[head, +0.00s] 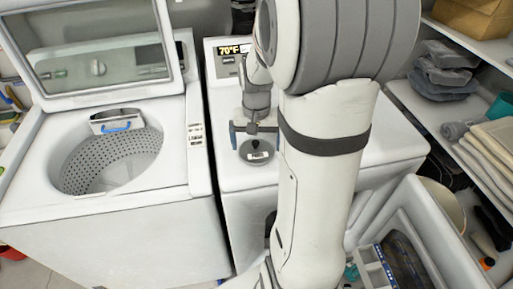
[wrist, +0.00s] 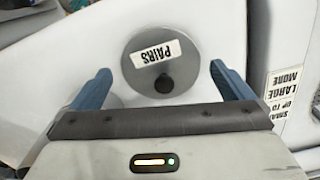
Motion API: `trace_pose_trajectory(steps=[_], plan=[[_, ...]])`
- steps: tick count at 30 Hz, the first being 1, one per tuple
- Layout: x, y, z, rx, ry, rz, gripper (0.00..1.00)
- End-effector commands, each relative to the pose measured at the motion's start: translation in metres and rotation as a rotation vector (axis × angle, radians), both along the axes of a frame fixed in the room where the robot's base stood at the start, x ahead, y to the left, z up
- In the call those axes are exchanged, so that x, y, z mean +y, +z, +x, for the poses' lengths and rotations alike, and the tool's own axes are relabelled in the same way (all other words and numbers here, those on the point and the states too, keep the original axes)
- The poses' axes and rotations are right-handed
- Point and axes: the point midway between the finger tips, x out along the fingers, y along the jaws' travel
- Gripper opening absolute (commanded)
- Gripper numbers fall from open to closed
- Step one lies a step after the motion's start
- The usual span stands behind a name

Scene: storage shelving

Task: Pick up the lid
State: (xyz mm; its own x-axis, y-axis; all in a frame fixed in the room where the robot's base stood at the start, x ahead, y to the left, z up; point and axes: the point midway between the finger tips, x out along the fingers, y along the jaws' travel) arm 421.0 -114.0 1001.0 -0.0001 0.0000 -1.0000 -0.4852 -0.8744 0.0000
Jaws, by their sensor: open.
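The lid (head: 259,157) is a small grey disc with a dark knob and a white label. It lies on the white top of the dryer-like machine (head: 350,150) in the head view. In the wrist view the lid (wrist: 142,62) shows with its "PAIRS" label and black knob. My gripper (head: 253,128) is above the lid, pointing down at it. In the wrist view the two blue fingers of my gripper (wrist: 162,80) are apart, one on each side of the lid. Nothing is held. Whether the fingertips touch the lid cannot be told.
An open top-load washer (head: 105,150) stands at the left, its glass-panelled lid raised. Shelves with folded cloths (head: 495,145) are at the right. A white bin (head: 430,240) with items inside stands at the lower right. My arm hides part of the machine top.

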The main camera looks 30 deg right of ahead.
Motion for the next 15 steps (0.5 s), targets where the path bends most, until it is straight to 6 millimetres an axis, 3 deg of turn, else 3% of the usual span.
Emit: trace_pose_trajectory(steps=[6, 13, 15], plan=[[0.000, -0.022, 0.000, 0.001, 0.001, 0.000, 1.00], [0.000, -0.023, 0.000, -0.001, 0.002, 0.000, 1.00], [0.000, -0.023, 0.000, -0.001, 0.002, 0.000, 0.94]])
